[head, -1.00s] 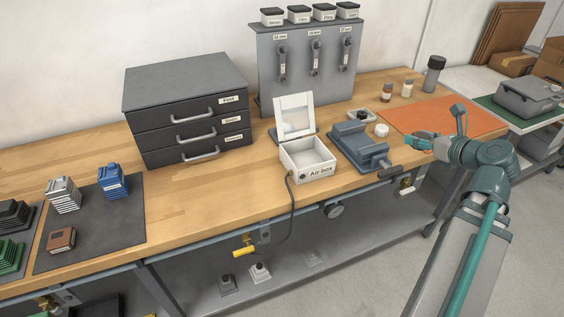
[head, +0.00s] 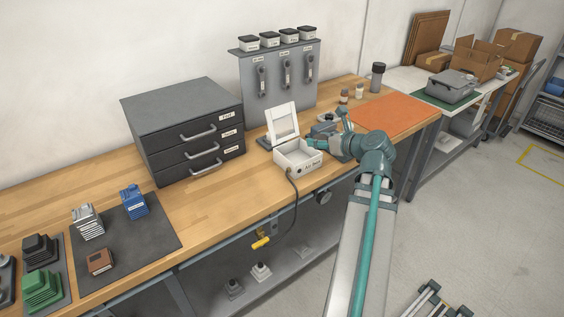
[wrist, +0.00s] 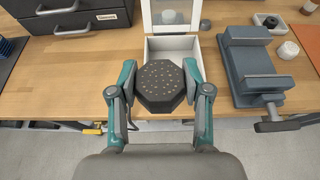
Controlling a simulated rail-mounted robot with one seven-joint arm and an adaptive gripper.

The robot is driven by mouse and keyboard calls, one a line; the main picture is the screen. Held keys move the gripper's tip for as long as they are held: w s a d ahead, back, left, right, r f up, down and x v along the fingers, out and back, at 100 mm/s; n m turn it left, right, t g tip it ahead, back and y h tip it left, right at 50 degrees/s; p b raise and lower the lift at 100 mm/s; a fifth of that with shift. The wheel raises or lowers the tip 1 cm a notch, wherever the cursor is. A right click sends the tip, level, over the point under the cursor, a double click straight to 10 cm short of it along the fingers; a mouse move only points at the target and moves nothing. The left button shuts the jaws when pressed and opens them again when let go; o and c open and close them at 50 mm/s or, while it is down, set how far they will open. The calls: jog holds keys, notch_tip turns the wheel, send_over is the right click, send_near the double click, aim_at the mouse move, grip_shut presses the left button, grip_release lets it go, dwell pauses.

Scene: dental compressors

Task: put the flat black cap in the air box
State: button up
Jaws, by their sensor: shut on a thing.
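The flat black cap (wrist: 161,86) is an eight-sided dark piece with small dots on its top. My gripper (wrist: 159,76) is shut on it, one teal finger at each side, in the wrist view. The white air box (wrist: 184,45) lies just beyond the cap, its lid open and upright; the cap hides part of its near side. In the head view the air box (head: 311,168) stands near the bench's front edge, and my gripper (head: 318,145) is at its right side. The cap cannot be made out there.
A blue-grey vise (wrist: 250,68) stands close to the right of the box, its handle at the front edge. A dark drawer cabinet (head: 186,130) is to the left. A rack (head: 283,85) stands behind. An orange mat (head: 378,115) lies to the right.

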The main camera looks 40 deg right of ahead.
jog(key=w+f, duration=0.3)
jog(key=w, duration=0.1)
jog(key=w+d+f+p, duration=0.1)
jog(key=w+f, duration=0.2)
jog(key=w, duration=0.1)
jog(key=w+d+f, duration=0.1)
jog(key=w+f, duration=0.2)
jog(key=w, duration=0.2)
jog(key=shift+w+d+f+p, duration=0.1)
jog(key=shift+d+f+p, duration=0.1)
jog(key=shift+f+p, duration=0.1)
jog(key=shift+w+f, duration=0.1)
jog(key=shift+f, duration=1.5)
jog(key=shift+f, duration=0.15)
jog(key=shift+f, duration=0.35)
jog(key=shift+f, duration=0.1)
jog(key=o, duration=1.1)
jog(key=shift+o, duration=0.2)
